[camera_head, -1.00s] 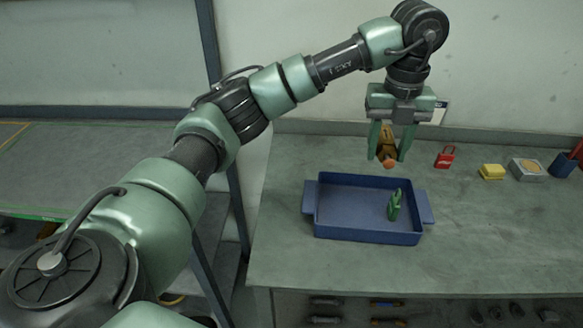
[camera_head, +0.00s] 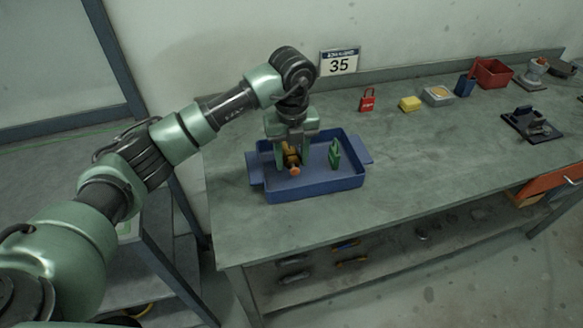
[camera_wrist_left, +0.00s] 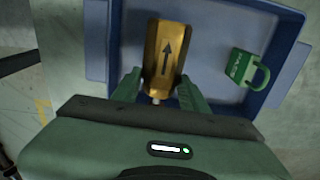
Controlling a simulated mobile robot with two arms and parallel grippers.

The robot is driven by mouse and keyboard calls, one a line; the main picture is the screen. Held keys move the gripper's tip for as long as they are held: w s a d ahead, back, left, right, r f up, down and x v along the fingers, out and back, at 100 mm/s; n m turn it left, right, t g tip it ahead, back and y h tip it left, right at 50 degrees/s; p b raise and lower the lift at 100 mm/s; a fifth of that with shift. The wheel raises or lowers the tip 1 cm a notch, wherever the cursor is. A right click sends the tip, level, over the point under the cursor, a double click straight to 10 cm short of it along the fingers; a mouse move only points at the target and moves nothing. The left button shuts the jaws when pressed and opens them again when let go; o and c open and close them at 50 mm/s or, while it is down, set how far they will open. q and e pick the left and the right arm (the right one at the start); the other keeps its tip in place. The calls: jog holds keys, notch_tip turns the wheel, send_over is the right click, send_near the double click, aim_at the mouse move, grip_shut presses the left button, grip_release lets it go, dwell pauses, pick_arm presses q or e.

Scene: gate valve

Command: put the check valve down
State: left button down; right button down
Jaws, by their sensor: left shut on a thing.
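The check valve (camera_head: 291,160) is a brass-coloured body with an orange-red end. In the left wrist view the check valve (camera_wrist_left: 166,55) shows a dark arrow along its top. My left gripper (camera_head: 290,163) is shut on it, one finger on each side, within the outline of the blue tray (camera_head: 330,187). The tray also shows in the left wrist view (camera_wrist_left: 205,22). I cannot tell whether the valve touches the tray floor. A green padlock (camera_head: 335,154) is in the tray to the right of the valve; it also shows in the left wrist view (camera_wrist_left: 243,68). My right gripper is not in view.
The tray stands on a grey-green workbench (camera_head: 400,150). Along the back are a red padlock (camera_head: 367,101), a yellow block (camera_head: 411,104), a grey box (camera_head: 437,95) and a red bin (camera_head: 493,73). A black fixture (camera_head: 532,123) sits farther right. The bench right of the tray is clear.

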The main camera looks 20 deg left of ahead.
aim_at(292, 180)
pick_arm(q)
jog(key=shift+d+f, duration=0.1)
jog(key=shift+f, duration=0.4)
notch_tip(292, 180, down, 3)
jog(key=shift+f+p, duration=0.1)
jog(key=shift+p, duration=0.35)
jog(key=shift+f, duration=0.35)
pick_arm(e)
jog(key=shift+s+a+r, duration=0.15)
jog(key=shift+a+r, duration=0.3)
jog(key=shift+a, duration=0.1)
pick_arm(q)
jog(key=shift+f, duration=0.1)
jog(key=shift+f, duration=0.15)
jog(key=c, duration=0.8)
grip_release()
jog(key=shift+o, duration=0.2)
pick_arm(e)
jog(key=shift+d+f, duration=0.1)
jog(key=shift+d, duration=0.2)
